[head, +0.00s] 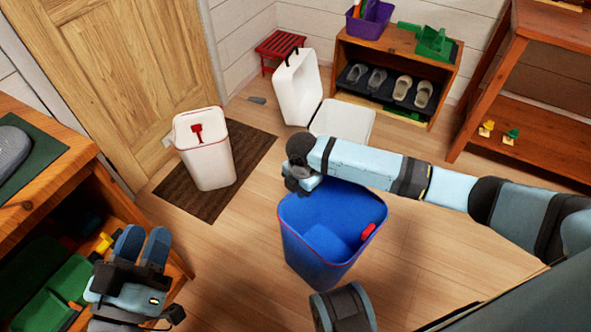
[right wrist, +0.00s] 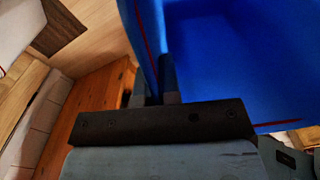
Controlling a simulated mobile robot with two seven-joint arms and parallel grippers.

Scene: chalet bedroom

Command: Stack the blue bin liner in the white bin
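The blue bin liner (head: 332,243), an open blue tub with a red patch inside, is upright in the middle of the head view. My right gripper (head: 303,182) is shut on its far-left rim. In the right wrist view the liner's blue wall (right wrist: 225,60) runs between the fingers (right wrist: 163,80). I cannot tell whether its base touches the floor. A white open-topped bin (head: 343,118) stands behind my right forearm, which hides its lower part. My left gripper (head: 142,250) is open and empty at lower left, in front of the wooden shelf unit.
A white lidded bin with a red handle (head: 203,155) stands on a brown mat (head: 248,150). A white case-like object with a black handle (head: 298,90) is beside the open bin. A shoe shelf (head: 345,50) is behind. A wooden shelf unit (head: 75,160) is left. Floor right of the liner is clear.

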